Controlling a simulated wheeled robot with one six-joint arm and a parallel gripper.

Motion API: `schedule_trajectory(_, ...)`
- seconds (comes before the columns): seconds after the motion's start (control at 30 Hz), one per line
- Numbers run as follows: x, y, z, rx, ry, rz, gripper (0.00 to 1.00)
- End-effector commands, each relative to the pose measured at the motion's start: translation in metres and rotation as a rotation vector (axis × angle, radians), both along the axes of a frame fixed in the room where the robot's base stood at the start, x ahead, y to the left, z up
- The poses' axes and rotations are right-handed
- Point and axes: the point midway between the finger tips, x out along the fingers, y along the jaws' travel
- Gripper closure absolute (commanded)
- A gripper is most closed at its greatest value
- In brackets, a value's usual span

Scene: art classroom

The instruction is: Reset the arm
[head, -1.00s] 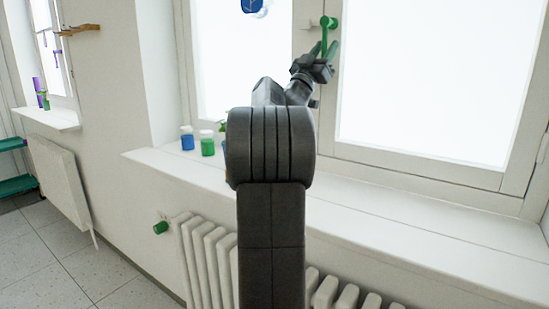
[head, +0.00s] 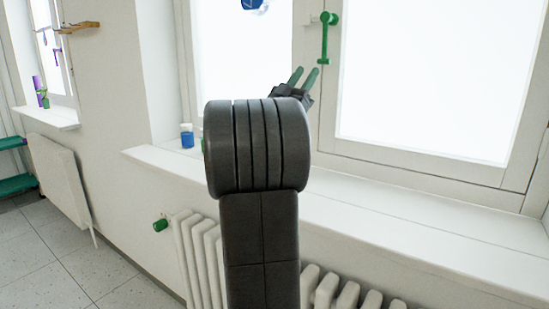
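My gripper (head: 303,76) is up in front of the window, in the middle of the head view. Its two green fingertips stand apart with nothing visible between them. The green window handle (head: 325,40) hangs downward on the window frame, just right of my gripper and apart from it in the picture. My dark arm hides the lower part of the gripper and part of the sill.
The white window sill (head: 420,220) runs across above a white radiator (head: 200,250) with a green valve knob (head: 160,225). A blue bottle (head: 187,136) stands on the sill, left of my arm. A wooden wall rack (head: 82,27) is at the upper left. The floor at lower left is clear.

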Motion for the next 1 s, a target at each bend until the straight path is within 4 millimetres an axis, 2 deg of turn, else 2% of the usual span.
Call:
schedule_trajectory(0.6, 0.056, -0.060, 0.082, 0.000, 0.001, -0.002, 0.64)
schedule_trajectory(1.0, 0.051, -0.068, 0.081, -0.113, 0.077, -0.002, 0.64)
